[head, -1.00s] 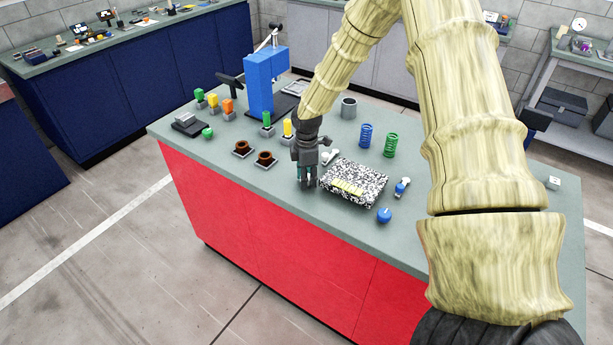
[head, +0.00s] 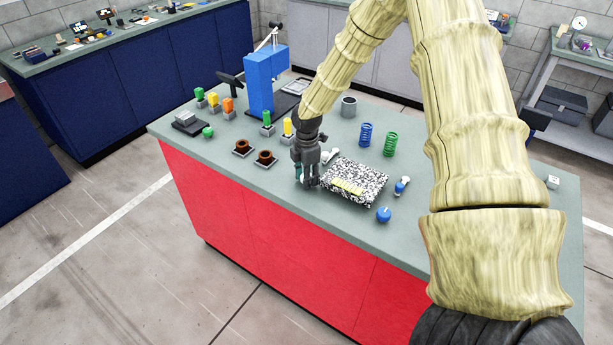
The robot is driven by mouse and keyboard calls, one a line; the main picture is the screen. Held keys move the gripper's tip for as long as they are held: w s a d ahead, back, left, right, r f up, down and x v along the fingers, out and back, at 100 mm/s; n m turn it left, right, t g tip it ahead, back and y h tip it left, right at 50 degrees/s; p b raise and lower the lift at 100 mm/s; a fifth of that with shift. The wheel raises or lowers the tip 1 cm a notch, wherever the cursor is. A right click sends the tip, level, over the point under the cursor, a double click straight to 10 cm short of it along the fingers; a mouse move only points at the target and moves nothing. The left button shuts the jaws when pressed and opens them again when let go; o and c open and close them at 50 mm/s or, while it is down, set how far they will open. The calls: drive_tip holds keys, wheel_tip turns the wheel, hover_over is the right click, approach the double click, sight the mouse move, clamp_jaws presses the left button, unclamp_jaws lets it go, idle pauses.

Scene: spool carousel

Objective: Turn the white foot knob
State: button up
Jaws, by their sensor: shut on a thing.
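My gripper (head: 309,184) points down at the left corner of a black-and-white speckled slab (head: 368,190) with a yellow striped patch. Its fingers are closed low over the worktop, around what I take to be the white foot knob at that corner. The fingers hide the knob, so its surface and angle cannot be seen. A small white piece (head: 331,156) shows just behind the gripper, by the slab's far left edge. A blue knob (head: 384,214) is at the slab's near right corner, and a blue-and-white piece (head: 402,186) is at its right.
The grey-green worktop (head: 470,232) also bears two brown spools (head: 265,157), blue (head: 366,135) and green (head: 391,144) coils, a grey cup (head: 349,107) and a blue press (head: 267,80). The worktop left of the gripper's fingers, toward the front edge, is bare.

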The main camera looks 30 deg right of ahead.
drive_tip(key=o, duration=1)
drive_tip(key=shift+w+d+r, duration=0.15)
drive_tip(key=shift+d+r, duration=0.05)
drive_tip(key=shift+o, duration=0.2)
drive_tip(key=shift+w+f, duration=0.1)
drive_tip(key=shift+f, duration=0.1)
drive_tip(key=shift+s, duration=0.35)
drive_tip(key=shift+w+r, duration=0.2)
drive_tip(key=shift+r, duration=3.9)
